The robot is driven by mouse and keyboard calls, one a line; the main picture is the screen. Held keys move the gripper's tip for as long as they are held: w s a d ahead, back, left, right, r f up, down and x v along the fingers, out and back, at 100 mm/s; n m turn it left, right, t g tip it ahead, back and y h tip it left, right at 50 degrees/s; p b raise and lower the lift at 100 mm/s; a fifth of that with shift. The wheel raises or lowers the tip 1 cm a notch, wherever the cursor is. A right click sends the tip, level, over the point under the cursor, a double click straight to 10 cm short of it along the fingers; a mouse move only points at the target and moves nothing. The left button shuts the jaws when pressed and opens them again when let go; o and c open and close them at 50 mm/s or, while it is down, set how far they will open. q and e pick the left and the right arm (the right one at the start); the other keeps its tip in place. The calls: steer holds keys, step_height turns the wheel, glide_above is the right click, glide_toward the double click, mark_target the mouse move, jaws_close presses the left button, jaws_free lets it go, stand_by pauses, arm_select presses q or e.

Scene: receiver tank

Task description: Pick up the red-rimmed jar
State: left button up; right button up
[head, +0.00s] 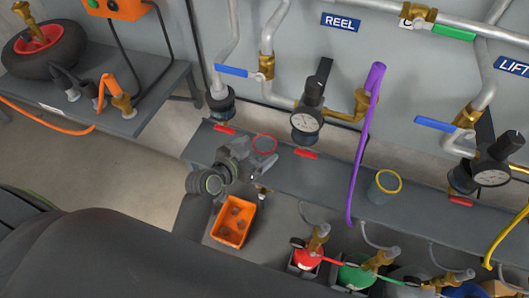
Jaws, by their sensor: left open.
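The red-rimmed jar (264,143) stands on the grey shelf (338,180) below the wall pipes, left of centre in the head view. Only its red rim and clear upper part show; my gripper hides the lower part. My left gripper (254,160) is open, close to the jar on its near side. I cannot tell whether the fingers touch the jar or reach around it. My right gripper is not in view.
A yellow-rimmed jar (385,187) stands on the shelf to the right. Gauges and red handles line the shelf's back. An orange bin (235,222) and several valved cylinders stand in front, lower down.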

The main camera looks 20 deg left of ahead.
mark_target(271, 143)
arm_select(q)
steer(key=shift+f+x, duration=0.15)
steer(key=shift+x, duration=1.25)
steer(key=shift+f+x, duration=0.2)
steer(key=shift+x, duration=1.2)
steer(key=shift+s, duration=0.15)
steer(key=c, duration=1.1)
steer(key=shift+r, duration=0.1)
